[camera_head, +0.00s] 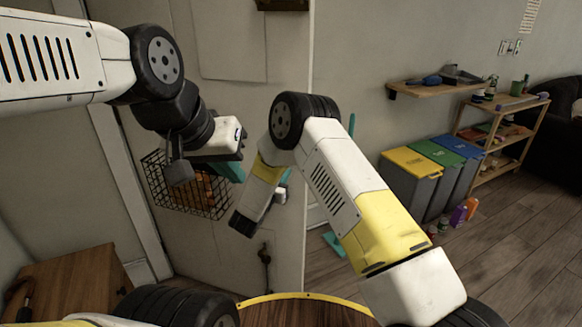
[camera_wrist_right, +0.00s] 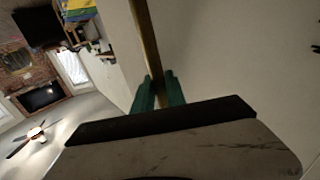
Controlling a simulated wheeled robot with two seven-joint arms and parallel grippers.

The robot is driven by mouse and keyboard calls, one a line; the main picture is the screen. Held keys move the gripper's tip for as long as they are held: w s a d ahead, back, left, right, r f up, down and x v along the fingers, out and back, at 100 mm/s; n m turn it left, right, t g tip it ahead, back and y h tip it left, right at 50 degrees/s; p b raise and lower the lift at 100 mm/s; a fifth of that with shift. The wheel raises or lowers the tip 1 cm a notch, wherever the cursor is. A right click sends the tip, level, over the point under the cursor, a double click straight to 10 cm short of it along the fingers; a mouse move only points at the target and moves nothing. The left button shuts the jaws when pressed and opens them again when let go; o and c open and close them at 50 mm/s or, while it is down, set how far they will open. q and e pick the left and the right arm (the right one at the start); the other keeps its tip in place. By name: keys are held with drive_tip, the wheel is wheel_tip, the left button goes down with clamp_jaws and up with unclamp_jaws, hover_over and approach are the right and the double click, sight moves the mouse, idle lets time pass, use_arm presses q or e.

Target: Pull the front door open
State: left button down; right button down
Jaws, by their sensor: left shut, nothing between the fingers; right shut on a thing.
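The front door (camera_head: 285,235) is a pale panel in the middle of the head view, with its long free edge toward the right. In the right wrist view, that edge is a narrow brownish strip (camera_wrist_right: 146,40) running between the teal fingers. My right gripper (camera_head: 284,180) is at this edge, shut on it; its fingers also show in the wrist view (camera_wrist_right: 158,92). My left gripper (camera_head: 232,171) is shut and empty in front of the door, left of the right gripper. A dark fitting (camera_head: 265,256) shows low on the door.
A wire basket (camera_head: 185,195) hangs at the door's left part. Lidded bins (camera_head: 412,185), a wall shelf (camera_head: 430,88) and a shelf rack (camera_head: 500,135) stand right. A wooden cabinet (camera_head: 75,285) is lower left.

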drive_tip(key=shift+s, duration=0.25)
drive_tip(key=c, duration=1.4)
unclamp_jaws()
drive_tip(key=shift+o, duration=0.2)
drive_tip(key=shift+a, duration=0.1)
drive_tip(key=v, duration=0.7)
drive_tip(key=shift+s, duration=0.4)
drive_tip(key=shift+a, duration=0.15)
